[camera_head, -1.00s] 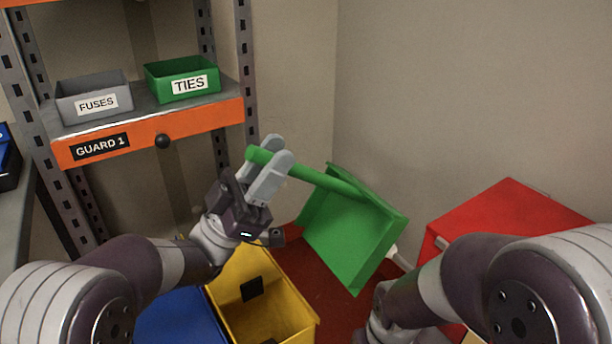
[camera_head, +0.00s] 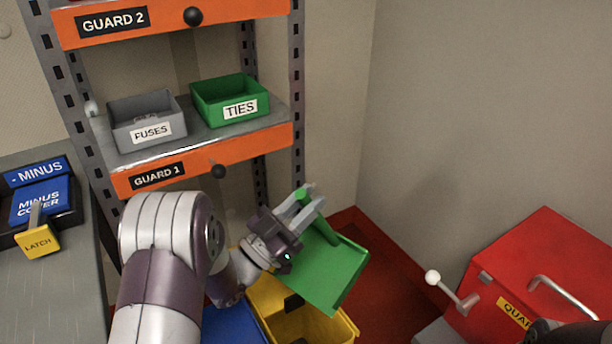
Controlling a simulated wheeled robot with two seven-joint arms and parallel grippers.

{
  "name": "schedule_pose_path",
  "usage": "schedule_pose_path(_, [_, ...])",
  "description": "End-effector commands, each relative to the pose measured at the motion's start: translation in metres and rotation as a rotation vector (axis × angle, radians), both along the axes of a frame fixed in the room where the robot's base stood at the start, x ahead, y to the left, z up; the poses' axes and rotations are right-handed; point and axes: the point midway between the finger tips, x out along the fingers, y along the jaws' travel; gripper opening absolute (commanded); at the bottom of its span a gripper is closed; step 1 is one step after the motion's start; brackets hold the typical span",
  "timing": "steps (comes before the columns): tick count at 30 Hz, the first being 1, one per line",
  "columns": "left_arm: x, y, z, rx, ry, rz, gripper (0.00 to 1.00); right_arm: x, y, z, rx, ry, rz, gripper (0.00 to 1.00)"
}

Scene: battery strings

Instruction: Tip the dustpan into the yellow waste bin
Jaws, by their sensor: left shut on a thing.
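The green dustpan (camera_head: 333,267) hangs over the far right part of the yellow waste bin (camera_head: 305,326), its pan sloping down toward the bottom of the picture. My left gripper (camera_head: 309,200) is shut on the dustpan's green handle. The bin stands below and partly behind the pan; dark pieces show at its inner left side. I see no loose waste on the pan. My right gripper is out of view; only a dark bit of what may be my right arm shows at the bottom right corner.
A blue bin (camera_head: 234,326) stands left of the yellow one. A shelf holds a grey FUSES box (camera_head: 147,121) and a green TIES box (camera_head: 231,100). A red box (camera_head: 545,268) with handles stands at right. A grey bench (camera_head: 45,292) with a yellow latch (camera_head: 38,242) is at left.

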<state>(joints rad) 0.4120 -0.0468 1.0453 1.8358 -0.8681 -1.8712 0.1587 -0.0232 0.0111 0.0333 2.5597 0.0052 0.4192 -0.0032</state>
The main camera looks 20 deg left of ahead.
Motion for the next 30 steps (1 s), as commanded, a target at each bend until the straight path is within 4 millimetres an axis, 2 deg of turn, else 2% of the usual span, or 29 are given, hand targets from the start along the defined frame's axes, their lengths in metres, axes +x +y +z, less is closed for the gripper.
schedule_pose_path(5, [0.011, -0.003, 0.008, 0.018, 0.052, 0.003, 0.0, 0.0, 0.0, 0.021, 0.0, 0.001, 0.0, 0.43])
schedule_pose_path(21, [0.075, -0.026, 0.023, 0.115, 0.327, 0.001, 0.0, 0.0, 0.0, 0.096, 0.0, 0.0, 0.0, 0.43])
schedule_pose_path(30, [0.102, -0.035, 0.023, 0.156, 0.445, 0.002, 0.0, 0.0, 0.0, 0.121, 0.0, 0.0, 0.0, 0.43])
